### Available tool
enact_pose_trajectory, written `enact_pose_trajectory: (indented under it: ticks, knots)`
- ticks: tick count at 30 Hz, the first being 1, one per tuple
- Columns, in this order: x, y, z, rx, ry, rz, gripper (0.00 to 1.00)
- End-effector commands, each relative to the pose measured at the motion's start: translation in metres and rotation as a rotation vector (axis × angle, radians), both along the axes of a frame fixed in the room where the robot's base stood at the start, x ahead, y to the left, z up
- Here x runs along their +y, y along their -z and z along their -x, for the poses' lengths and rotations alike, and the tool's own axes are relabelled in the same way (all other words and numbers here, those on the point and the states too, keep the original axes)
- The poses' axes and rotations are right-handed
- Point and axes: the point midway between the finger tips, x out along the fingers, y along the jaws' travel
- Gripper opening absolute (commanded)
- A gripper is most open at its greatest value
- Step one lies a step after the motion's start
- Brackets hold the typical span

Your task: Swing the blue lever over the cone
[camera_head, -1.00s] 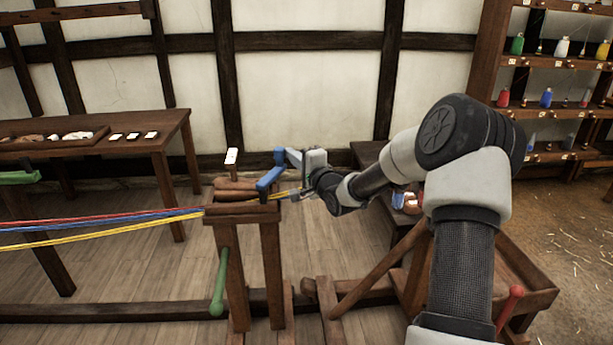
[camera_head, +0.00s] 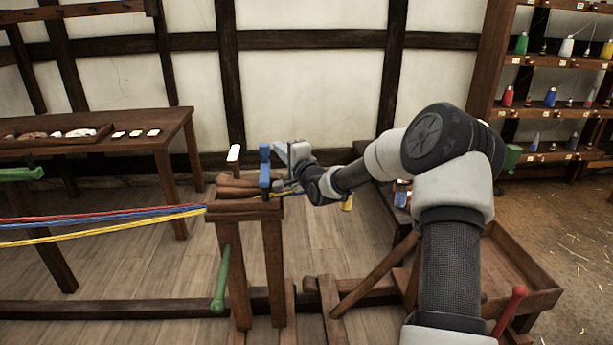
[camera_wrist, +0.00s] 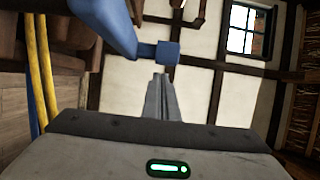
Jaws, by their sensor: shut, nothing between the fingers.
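The blue lever (camera_head: 265,168) stands nearly upright on top of the wooden stand (camera_head: 246,211). It also shows in the wrist view (camera_wrist: 108,22), with a squared blue end (camera_wrist: 160,53). My gripper (camera_head: 280,152) is just right of the lever's upper part. In the wrist view my gripper's fingers (camera_wrist: 162,92) are closed together, empty, right by the blue end; I cannot tell whether they touch it. Brown rounded wood (camera_head: 238,183), perhaps the cone, lies on the stand's top behind the lever, partly hidden.
Red, blue and yellow strands (camera_head: 110,222) run left from the stand; yellow strands (camera_wrist: 40,70) pass left in the wrist view. A green handle (camera_head: 219,285) hangs on the stand's front. A table (camera_head: 150,142) stands at back left, a shelf rack (camera_head: 560,101) at right.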

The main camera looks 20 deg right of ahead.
Motion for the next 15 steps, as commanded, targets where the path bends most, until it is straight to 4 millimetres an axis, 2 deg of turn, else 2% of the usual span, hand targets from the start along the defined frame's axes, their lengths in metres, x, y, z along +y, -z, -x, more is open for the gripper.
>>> enact_pose_trajectory:
  ticks: [15]
  knots:
    - [-0.0007,0.0001,0.0045,0.002,0.0,0.0,0.0]
